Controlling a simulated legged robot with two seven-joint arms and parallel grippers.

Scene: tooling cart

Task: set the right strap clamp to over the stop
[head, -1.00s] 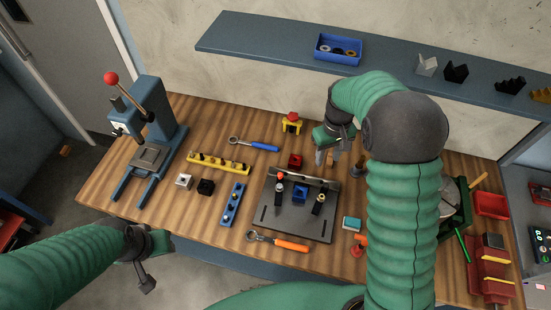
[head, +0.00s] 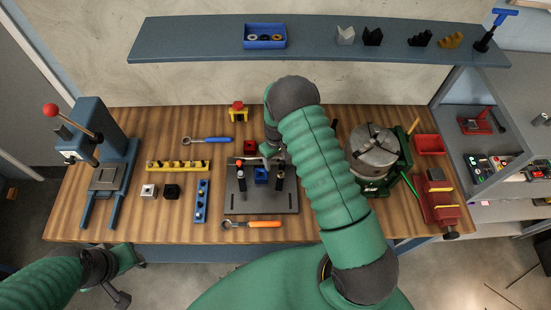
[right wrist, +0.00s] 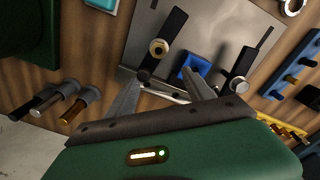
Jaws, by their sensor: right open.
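The right strap clamp (head: 279,181) is a black bar with a brass-coloured nut on the dark fixture plate (head: 262,203). In the right wrist view this clamp (right wrist: 172,33) lies left of the blue block (right wrist: 195,66). The left strap clamp (head: 241,180) stands on the other side of the blue block. My right gripper (head: 268,153) is at the plate's back edge; its open fingers (right wrist: 162,78) point toward the plate, close to the right clamp's near end. Whether they touch it is unclear. I cannot identify the stop. My left gripper (head: 130,275) is low at left, off the bench.
A red block (head: 250,147) sits close behind the plate. A yellow rail (head: 178,166) and blue rail (head: 201,203) lie left, an orange-handled wrench (head: 252,224) in front. A round chuck (head: 374,148) stands right. My right arm hides some bench.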

